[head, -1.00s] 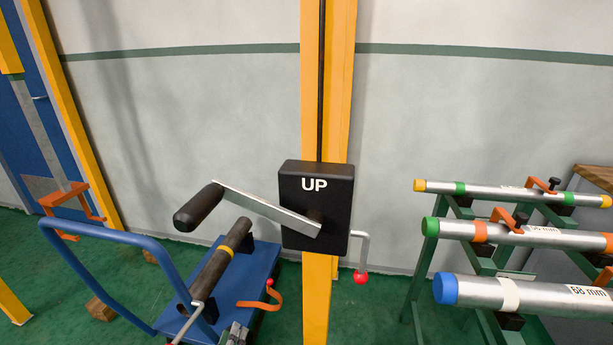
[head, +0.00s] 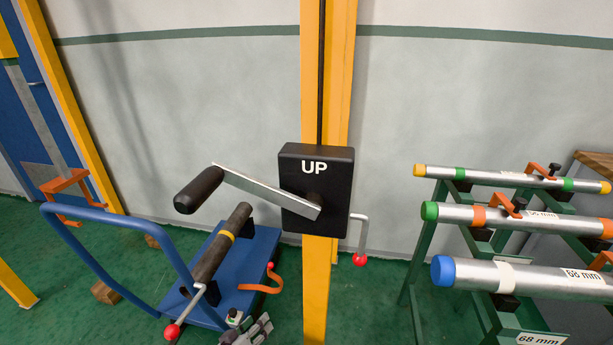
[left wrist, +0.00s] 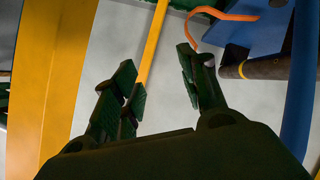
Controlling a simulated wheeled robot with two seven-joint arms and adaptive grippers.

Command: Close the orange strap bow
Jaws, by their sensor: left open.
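The orange strap bow (head: 262,287) is a curved band on the blue cart (head: 250,255), right of the dark pipe (head: 222,245) with a yellow band. In the left wrist view the orange bow (left wrist: 205,14) curves past the fingertips. My left gripper (head: 262,327) is at the bottom of the head view, just below the bow. Its fingers (left wrist: 160,75) are open and empty in the left wrist view, apart from the bow. My right gripper is not in view.
A yellow post (head: 316,270) carries a black UP box (head: 316,205) with a crank (head: 240,190). The blue cart rail (head: 105,217) lies left. A green rack with several pipes (head: 520,220) stands right. A red-balled lever (head: 172,331) hangs by the dark pipe.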

